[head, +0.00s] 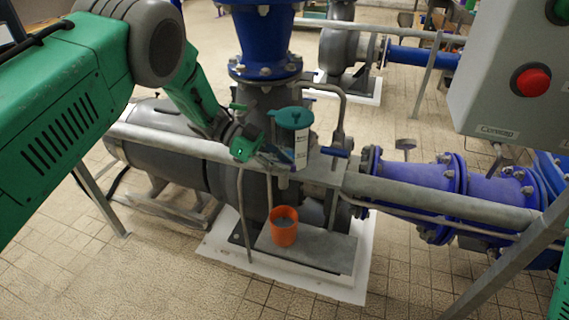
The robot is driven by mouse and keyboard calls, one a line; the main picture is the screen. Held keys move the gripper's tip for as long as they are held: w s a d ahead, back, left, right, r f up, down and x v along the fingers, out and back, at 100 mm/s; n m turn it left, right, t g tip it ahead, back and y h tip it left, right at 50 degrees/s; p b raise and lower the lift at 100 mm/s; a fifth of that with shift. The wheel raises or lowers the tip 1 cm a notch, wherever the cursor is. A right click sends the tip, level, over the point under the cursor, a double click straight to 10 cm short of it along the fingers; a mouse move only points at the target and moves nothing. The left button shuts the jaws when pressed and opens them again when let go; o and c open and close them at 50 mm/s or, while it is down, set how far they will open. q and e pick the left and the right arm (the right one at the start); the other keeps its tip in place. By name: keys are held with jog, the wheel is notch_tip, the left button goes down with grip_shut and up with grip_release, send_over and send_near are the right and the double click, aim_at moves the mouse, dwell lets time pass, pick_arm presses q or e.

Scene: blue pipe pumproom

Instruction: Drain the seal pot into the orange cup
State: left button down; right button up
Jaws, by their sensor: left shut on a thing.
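The seal pot (301,147) stands upright above the pump, with a teal lid (291,117) and a pale labelled body. A short spout (283,182) points down below it. The orange cup (284,234) stands upright on the grey base plate, below the spout and apart from it. Its inside looks grey; I cannot tell whether that is liquid. My left gripper (268,157) is at the seal pot's lower left, shut on a small part there. Its fingers hide that part. My right gripper is out of view.
A horizontal grey rail (180,146) crosses in front of the pump. A blue lever (335,152) is right of the pot. Blue flanged pipes (435,190) run right. A grey control box with a red button (531,82) hangs at upper right. Tiled floor is clear at lower left.

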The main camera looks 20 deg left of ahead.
pick_arm(q)
jog(key=c, duration=1.6)
grip_release()
jog(key=shift+w+a+f, duration=0.1)
jog(key=shift+a+r, duration=0.2)
jog(key=shift+a, duration=0.1)
jog(key=v, duration=1.1)
jog(key=shift+a, duration=0.3)
jog(key=shift+f, duration=0.1)
